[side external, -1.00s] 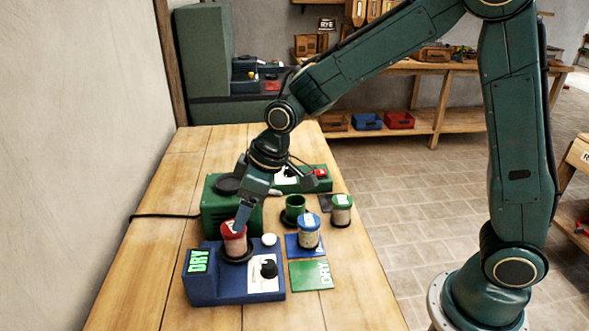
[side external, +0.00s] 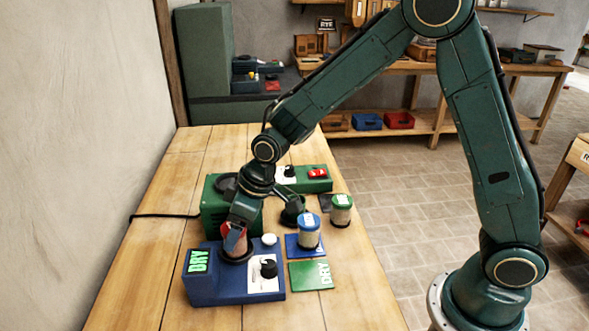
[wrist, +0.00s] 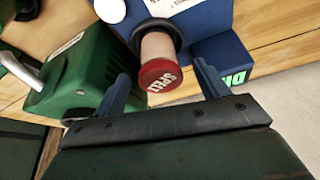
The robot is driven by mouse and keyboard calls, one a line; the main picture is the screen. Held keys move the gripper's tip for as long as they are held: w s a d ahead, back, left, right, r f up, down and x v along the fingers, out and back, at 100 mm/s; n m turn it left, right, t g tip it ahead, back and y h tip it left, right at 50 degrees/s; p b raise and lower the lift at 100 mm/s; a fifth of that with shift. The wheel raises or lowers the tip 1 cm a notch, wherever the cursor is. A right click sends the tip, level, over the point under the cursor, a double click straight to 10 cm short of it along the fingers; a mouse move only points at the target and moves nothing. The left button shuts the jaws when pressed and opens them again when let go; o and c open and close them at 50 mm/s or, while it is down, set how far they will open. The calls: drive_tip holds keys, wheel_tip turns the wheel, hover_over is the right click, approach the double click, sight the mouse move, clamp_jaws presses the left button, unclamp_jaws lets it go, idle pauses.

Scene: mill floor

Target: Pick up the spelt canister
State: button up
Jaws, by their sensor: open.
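The spelt canister (wrist: 158,72) has a red lid with white lettering and a pale body. In the wrist view it stands in a dark ring on the blue device. My gripper (wrist: 164,82) is open, with one finger on each side of the red lid and a gap visible on both sides. In the side view the canister (side external: 236,246) sits on the blue device (side external: 210,290), which has a lit green "DRY" display. My gripper (side external: 236,232) is over it there and hides most of the lid.
A blue-lidded canister (side external: 309,230) stands on a blue card and a green-lidded one (side external: 341,208) stands behind it. A green "DRY" card (side external: 311,275) lies in front. A green machine (side external: 218,216) is just behind the blue device. The table's front is clear.

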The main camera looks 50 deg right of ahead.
drive_tip(key=shift+x, duration=1.4)
drive_tip(key=c, duration=1.3)
drive_tip(key=shift+r, duration=0.2)
wheel_tip(320, 180, up, 20)
drive_tip(key=shift+f, duration=0.15)
drive_tip(key=shift+w, duration=0.1)
